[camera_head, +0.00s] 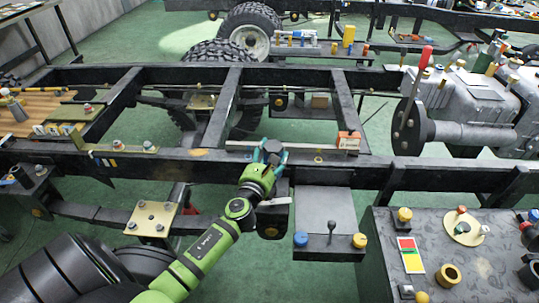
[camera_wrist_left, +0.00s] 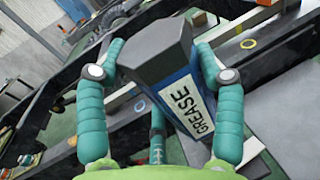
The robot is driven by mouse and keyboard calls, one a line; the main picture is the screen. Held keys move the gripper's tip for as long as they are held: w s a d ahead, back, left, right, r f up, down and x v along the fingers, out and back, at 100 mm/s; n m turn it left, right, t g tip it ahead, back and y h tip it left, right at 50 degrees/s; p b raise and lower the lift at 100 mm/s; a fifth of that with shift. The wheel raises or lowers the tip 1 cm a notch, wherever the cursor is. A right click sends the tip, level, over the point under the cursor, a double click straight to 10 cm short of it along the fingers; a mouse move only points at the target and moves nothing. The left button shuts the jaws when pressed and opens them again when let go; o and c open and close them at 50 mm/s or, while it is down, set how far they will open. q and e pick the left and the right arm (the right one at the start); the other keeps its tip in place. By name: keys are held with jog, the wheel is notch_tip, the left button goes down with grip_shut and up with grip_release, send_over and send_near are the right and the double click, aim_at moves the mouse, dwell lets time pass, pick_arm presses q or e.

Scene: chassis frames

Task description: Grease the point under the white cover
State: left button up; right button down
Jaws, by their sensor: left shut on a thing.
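My left gripper (camera_head: 270,157) is over the near dark chassis rail, in the middle of the head view. In the left wrist view its teal fingers (camera_wrist_left: 158,55) are closed around a grease container (camera_wrist_left: 186,103). The container has a dark grey angular top, a blue body and a white label reading GREASE. I cannot single out a white cover for sure; small pale caps sit on the left bracket (camera_head: 148,146). My right gripper is not in view.
Dark chassis rails (camera_head: 420,172) and crossmembers fill the middle. An orange and white box (camera_head: 348,141) and a yellow ring (camera_head: 318,159) lie right of the gripper. A grey plate (camera_head: 326,215) bears blue and yellow caps. A dark workbench (camera_head: 480,270) with small parts stands at the front right.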

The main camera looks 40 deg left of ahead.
aim_at(267, 152)
pick_arm(q)
jog(key=shift+s+f+b, duration=0.1)
jog(key=shift+f+b, duration=0.2)
jog(key=shift+f, duration=0.1)
dwell(0.6)
dwell(0.4)
jog(key=shift+r+p, duration=0.25)
jog(key=shift+p, duration=0.15)
jog(key=shift+r+p, duration=1.4)
jog(key=shift+r, duration=0.15)
jog(key=shift+r, duration=0.15)
notch_tip(267, 152, up, 8)
jog(key=p, duration=0.8)
jog(key=shift+f, duration=0.2)
